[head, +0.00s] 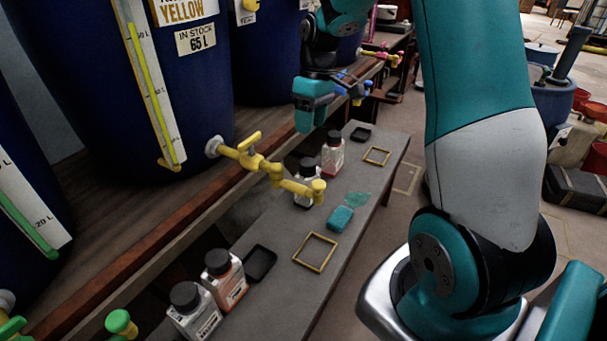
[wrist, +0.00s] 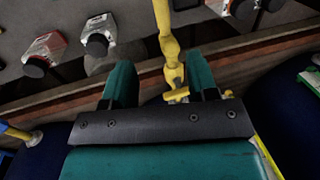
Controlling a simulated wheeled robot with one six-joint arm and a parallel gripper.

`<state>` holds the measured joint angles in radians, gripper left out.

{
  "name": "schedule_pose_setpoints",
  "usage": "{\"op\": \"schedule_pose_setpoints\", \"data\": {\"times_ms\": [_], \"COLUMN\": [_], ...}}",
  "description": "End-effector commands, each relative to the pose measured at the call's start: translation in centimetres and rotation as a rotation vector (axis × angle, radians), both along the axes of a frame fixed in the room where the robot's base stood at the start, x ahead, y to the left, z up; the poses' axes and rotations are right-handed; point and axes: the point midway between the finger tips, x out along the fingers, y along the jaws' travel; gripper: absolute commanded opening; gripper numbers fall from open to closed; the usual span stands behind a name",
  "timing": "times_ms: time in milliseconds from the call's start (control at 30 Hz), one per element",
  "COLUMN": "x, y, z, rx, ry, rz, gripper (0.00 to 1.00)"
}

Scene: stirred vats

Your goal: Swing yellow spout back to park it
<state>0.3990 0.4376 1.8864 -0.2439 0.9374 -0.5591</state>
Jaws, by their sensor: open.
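The yellow spout (head: 290,182) runs out from the tap of the blue vat labelled YELLOW (head: 195,95). It reaches over the low grey bench, and its end hides part of a dark-capped bottle (head: 306,170). The tap's yellow handle (head: 249,141) sits above the pipe. My gripper (head: 312,112) hangs above and behind the spout in the head view, apart from it. In the wrist view my gripper (wrist: 162,72) has its two teal fingers spread, with nothing between them touching. The yellow spout (wrist: 168,38) shows beyond and between the fingers there.
Several capped bottles, including a reddish one (head: 333,155), stand on the grey bench (head: 285,290). A yellow square frame (head: 315,252), a black tray (head: 259,263) and a teal sponge (head: 340,219) lie there too. A green spout end (head: 121,322) is at lower left. Blue and pink taps lie behind.

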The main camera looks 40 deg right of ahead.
Motion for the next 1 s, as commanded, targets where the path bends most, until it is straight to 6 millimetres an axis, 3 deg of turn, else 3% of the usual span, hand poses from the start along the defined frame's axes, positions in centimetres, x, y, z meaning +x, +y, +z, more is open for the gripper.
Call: {"op": "schedule_pose_setpoints", "data": {"times_ms": [600, 800, 1000], "x": [-1.0, -1.1, -1.2], "y": [2.4, 3.0, 3.1], "z": [-12.8, -15.7, -16.7], "rx": [0.001, 0.001, 0.0], "ry": [0.005, 0.003, 0.001], "rz": [0.001, 0.0, 0.0], "gripper": [0.53, 0.53, 0.53]}}
